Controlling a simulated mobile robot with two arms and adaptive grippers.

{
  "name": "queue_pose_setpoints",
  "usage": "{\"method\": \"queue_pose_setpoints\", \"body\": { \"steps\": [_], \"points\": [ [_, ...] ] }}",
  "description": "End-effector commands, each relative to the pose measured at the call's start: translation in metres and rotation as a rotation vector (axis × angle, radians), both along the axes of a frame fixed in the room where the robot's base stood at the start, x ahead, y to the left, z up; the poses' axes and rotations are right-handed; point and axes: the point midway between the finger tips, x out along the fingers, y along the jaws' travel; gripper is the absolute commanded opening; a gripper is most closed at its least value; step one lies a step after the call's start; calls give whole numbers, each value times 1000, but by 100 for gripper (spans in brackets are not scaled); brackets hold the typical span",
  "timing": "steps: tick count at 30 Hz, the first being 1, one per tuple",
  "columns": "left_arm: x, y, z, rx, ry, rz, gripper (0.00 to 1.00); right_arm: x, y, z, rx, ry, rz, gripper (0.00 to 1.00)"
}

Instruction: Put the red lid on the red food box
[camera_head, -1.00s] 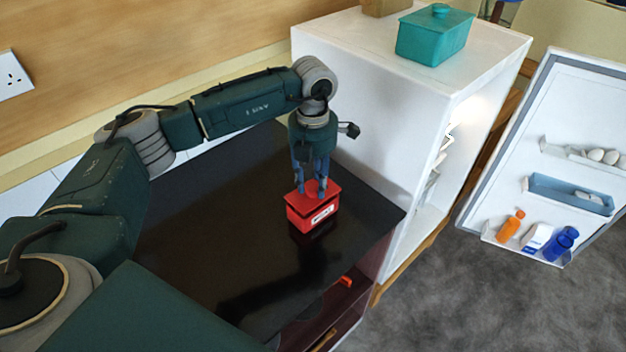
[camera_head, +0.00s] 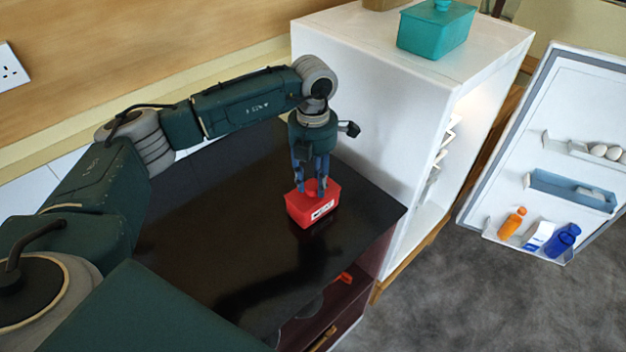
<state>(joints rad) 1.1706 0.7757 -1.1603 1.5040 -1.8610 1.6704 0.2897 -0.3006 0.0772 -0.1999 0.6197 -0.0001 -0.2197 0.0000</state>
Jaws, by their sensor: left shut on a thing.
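The red food box (camera_head: 312,213) with a white label on its front stands on the black counter top (camera_head: 205,235). The red lid (camera_head: 326,188) lies across the top of the box, and I see no clear gap between them. My left gripper (camera_head: 313,192) points straight down from above and is shut on the lid at its middle. The fingers hide part of the lid. My right gripper is not in view.
A white fridge (camera_head: 362,110) stands right behind the counter, with a teal lidded box (camera_head: 436,28) on top. Its open door (camera_head: 555,150) holds eggs and bottles at the right. The counter's left part is clear.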

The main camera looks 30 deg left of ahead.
Motion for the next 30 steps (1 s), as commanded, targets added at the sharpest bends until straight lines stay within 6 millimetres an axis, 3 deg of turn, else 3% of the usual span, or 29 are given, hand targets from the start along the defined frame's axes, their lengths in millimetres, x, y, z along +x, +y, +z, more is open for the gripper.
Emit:
{"method": "queue_pose_setpoints", "body": {
  "steps": [16,17,19,30],
  "points": [
    [0,0,-5,0,0,0,13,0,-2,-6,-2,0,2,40],
    [0,0,-4,0,0,0,39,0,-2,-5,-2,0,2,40],
    [0,0,-4,0,0,0,53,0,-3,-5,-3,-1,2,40],
    [0,0,-1,0,-1,0,55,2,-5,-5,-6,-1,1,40]
  ]
}}
